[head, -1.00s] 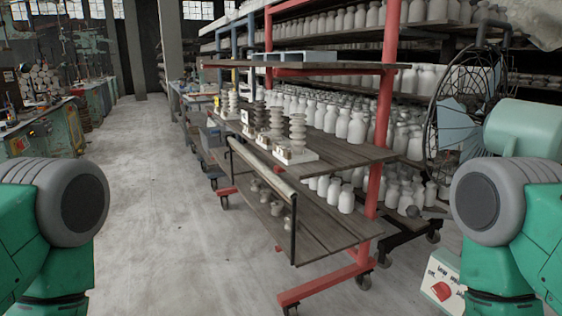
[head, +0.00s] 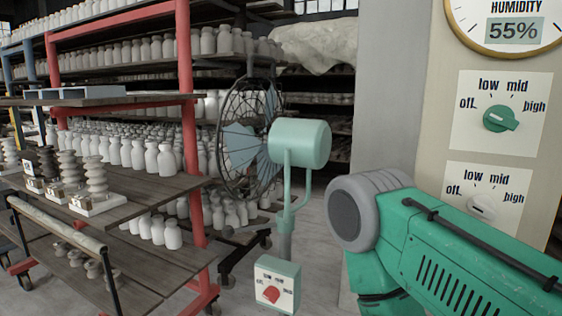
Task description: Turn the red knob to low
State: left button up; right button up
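The red knob (head: 271,294) sits low in the head view, on the pale front panel of a small green control box (head: 276,268). The panel carries small labels around the knob, among them low and mid above it. The knob is too small for me to tell which label it points at. The box is below a fan (head: 250,140) with a mint-green motor housing (head: 301,144). My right arm shows at the right, but its gripper is out of the picture. My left arm and gripper are not in the picture.
A wall panel at the right has a green knob (head: 499,118), a white knob (head: 481,208) and a humidity gauge (head: 508,22) reading 55%. A shelf rack (head: 185,80) with many pale vases fills the left. Grey floor (head: 318,240) shows between fan and panel.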

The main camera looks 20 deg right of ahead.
aim_at(272, 294)
jog(key=i+j+z, duration=0.2)
jog(key=z, duration=0.25)
jog(key=i+j+z, duration=0.1)
jog(key=j+z, duration=0.2)
jog(key=z, duration=0.2)
jog(key=i+j+z, duration=0.1)
jog(key=j+z, duration=0.55)
jog(key=z, duration=0.3)
jog(key=j, duration=0.6)
jog(key=k+j+z, duration=0.15)
jog(key=j, duration=1.1)
jog(key=z, duration=0.05)
